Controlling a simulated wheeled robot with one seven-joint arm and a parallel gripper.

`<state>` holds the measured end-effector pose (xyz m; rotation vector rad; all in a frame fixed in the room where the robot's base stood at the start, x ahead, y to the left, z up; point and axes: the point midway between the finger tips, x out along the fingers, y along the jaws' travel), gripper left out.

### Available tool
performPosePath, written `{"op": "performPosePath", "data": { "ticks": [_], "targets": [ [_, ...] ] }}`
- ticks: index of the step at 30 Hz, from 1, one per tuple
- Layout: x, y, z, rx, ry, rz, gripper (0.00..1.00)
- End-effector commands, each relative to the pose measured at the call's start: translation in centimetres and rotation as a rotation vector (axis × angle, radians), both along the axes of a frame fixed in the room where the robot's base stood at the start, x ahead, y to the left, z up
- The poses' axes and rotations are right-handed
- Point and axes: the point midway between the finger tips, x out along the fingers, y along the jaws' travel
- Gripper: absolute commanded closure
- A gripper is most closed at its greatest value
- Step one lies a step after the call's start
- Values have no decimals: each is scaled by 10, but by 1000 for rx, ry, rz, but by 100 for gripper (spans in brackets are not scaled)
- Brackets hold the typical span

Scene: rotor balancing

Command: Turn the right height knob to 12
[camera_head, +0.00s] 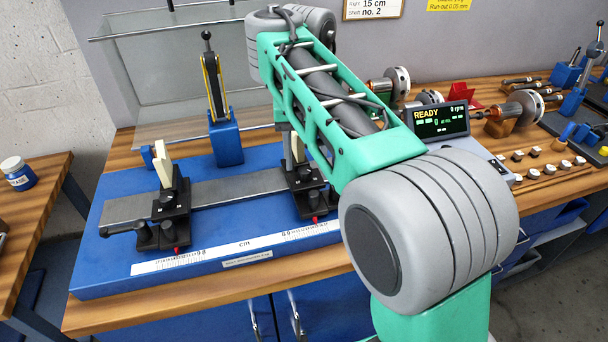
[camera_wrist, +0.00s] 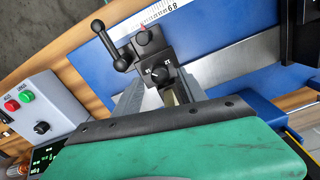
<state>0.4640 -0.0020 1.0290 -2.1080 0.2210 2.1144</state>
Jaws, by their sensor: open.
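The right support (camera_head: 310,188) stands on the steel rail, partly hidden by my arm in the head view. In the wrist view, which looks upside down, the same support (camera_wrist: 147,50) has a black block. Its round dark height knob (camera_wrist: 159,75) has a pale pointer line and small white marks, too small to read surely. My gripper (camera_wrist: 155,98) is open at the bottom of the wrist view, close to the support. Its green and dark body covers the lower half, and its fingertips are not clear. I cannot tell whether it touches the knob. My arm hides it in the head view.
The left support (camera_head: 170,210) stands on the same rail of the blue base (camera_head: 100,250), with a white scale (camera_head: 190,262) in front. A clamp lever (camera_wrist: 104,35) sticks out beside the right support. The screen (camera_head: 440,122) reads READY, 0 rpm. A control box (camera_wrist: 35,100) is close by.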

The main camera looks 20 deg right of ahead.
Motion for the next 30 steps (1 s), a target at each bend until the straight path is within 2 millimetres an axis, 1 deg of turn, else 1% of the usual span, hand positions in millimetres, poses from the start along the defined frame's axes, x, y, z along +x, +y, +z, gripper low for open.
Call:
{"op": "performPosePath", "data": {
  "ticks": [1, 3, 12, 14, 30],
  "targets": [
    [0, 0, -14, 1, -2, 2, 51],
    [0, 1, -19, 0, -2, 2, 51],
    [0, 2, -19, -1, -3, 4, 51],
    [0, 2, -19, -1, -3, 5, 56],
    [0, 2, -19, 0, -2, 5, 100]
  ]
}}
